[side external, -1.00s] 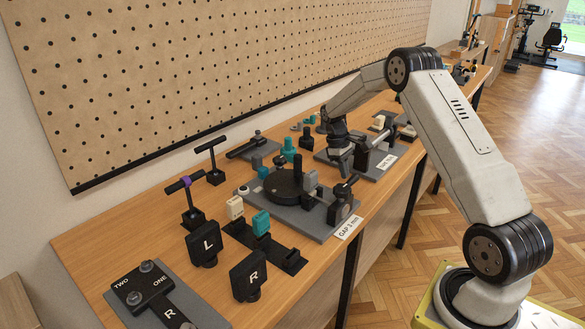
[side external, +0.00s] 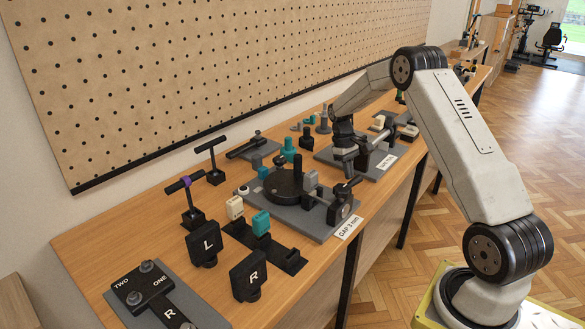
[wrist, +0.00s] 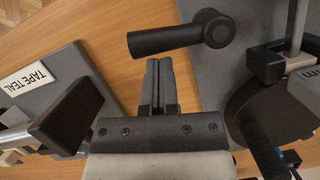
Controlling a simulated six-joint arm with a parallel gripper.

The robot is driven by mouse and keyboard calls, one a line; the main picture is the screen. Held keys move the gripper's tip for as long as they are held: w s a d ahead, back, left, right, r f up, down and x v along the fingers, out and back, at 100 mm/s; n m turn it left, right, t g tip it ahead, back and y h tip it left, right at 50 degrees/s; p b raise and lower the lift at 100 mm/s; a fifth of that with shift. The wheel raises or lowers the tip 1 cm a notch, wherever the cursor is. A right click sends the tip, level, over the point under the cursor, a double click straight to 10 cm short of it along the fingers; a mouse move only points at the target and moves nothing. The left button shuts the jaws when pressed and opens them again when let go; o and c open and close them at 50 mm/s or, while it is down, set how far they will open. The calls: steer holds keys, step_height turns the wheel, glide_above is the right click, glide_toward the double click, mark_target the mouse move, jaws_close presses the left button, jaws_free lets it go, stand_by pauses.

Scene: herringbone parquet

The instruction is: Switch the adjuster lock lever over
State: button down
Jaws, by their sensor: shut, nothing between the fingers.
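A black lever (wrist: 170,39) with a round pivot end shows at the top of the wrist view; I take it for the adjuster lock lever. Its arm points left from the pivot, which lies over the edge of the grey base plate (wrist: 212,75). My gripper (side external: 348,170) is just above the lever in the side view.
A dark round disc (side external: 284,186) with upright posts stands on the same plate. The plate labelled TAPE TEAL (wrist: 55,55) lies left in the wrist view, with a dark block (wrist: 68,118) close to my gripper. Several tools stand on the bench left of the fixture.

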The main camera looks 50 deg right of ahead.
steer(key=s+m, duration=0.2)
steer(key=m, duration=0.1)
steer(key=shift+d+y, duration=0.2)
steer(key=shift+y, duration=0.2)
steer(key=m, duration=0.1)
steer(key=s+m+t, duration=0.1)
steer(key=m, duration=0.1)
steer(key=s+m+y, duration=0.1)
steer(key=m, duration=0.1)
steer(key=shift+s+a, duration=0.1)
steer(key=shift+a, duration=0.15)
steer(key=m, duration=0.1)
steer(key=s+a+m+t, duration=0.1)
steer(key=m, duration=0.1)
steer(key=shift+s+m+y, duration=0.3)
steer(key=shift+s+a+m+t, duration=0.35)
steer(key=shift+a+m, duration=0.1)
steer(key=shift+m, duration=0.5)
steer(key=shift+s+a+m+t, duration=0.25)
steer(key=shift+a+m+t, duration=0.15)
steer(key=shift+m, duration=0.55)
steer(key=shift+d+r, duration=0.1)
steer(key=shift+d, duration=0.8)
steer(key=d, duration=0.1)
steer(key=r, duration=0.1)
steer(key=d, duration=0.1)
steer(key=shift+w+d+r, duration=0.2)
steer(key=shift+d+r, duration=0.05)
steer(key=shift+d, duration=0.1)
steer(key=v, duration=0.9)
